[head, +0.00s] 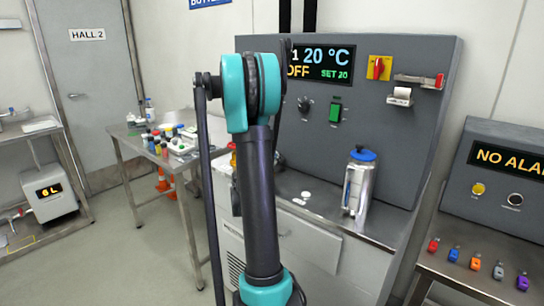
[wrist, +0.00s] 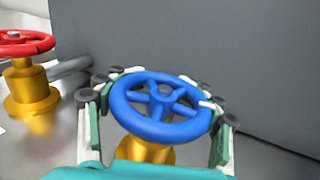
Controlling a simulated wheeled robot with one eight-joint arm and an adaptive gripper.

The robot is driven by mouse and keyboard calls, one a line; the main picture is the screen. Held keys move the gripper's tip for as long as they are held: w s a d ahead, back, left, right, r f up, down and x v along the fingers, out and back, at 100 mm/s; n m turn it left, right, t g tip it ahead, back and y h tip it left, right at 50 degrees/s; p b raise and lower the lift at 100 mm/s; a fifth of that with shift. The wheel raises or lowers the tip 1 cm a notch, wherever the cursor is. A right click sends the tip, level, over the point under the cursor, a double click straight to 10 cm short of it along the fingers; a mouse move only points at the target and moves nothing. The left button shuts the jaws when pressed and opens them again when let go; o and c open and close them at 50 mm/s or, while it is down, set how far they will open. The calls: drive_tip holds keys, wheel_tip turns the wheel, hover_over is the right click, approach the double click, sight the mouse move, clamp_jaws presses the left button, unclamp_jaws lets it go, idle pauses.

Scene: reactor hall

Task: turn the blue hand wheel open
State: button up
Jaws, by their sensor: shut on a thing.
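The blue hand wheel (wrist: 161,133) sits on a brass-coloured valve body (wrist: 146,152) in the wrist view. My gripper (wrist: 160,100) is shut on the wheel's rim, with one finger at its left side and one at its right. In the head view my teal and dark arm stands in front of the bench and hides the blue wheel and my gripper.
A red hand wheel (wrist: 25,43) on a brass valve stands to the left in the wrist view, joined by a grey pipe (wrist: 70,67). A grey panel (wrist: 200,35) rises close behind. In the head view a steel flask with a blue lid (head: 357,185) stands on the bench right of my arm.

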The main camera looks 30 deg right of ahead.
drive_tip(key=n+t+y, duration=0.4)
drive_tip(key=y, duration=0.1)
drive_tip(key=shift+w+a+n+t, duration=0.3)
drive_tip(key=shift+a+t, duration=0.1)
drive_tip(key=n+y, duration=0.1)
drive_tip(key=y, duration=0.1)
drive_tip(key=a+n+t+y, duration=0.1)
drive_tip(key=n+y, duration=0.1)
drive_tip(key=y, duration=0.1)
drive_tip(key=n+t+y, duration=0.1)
drive_tip(key=y, duration=0.1)
drive_tip(key=shift+w+a+n, duration=0.15)
drive_tip(key=shift+w+n, duration=0.15)
drive_tip(key=n+y, duration=0.1)
drive_tip(key=y, duration=0.2)
drive_tip(key=a+n+y, duration=0.1)
drive_tip(key=n+y, duration=0.1)
drive_tip(key=y, duration=0.1)
drive_tip(key=shift+a+n, duration=0.1)
drive_tip(key=shift+n, duration=0.2)
drive_tip(key=shift+s+a+n+g+y, duration=0.1)
drive_tip(key=shift+a+n+g+y, duration=0.25)
drive_tip(key=shift+n+y, duration=0.5)
drive_tip(key=shift+s+a+n+g+y, duration=0.1)
drive_tip(key=shift+n+g+y, duration=0.5)
drive_tip(key=shift+y, duration=0.55)
drive_tip(key=shift+a+n+g+y, duration=0.25)
drive_tip(key=shift+n+g+y, duration=0.3)
drive_tip(key=shift+y, duration=0.45)
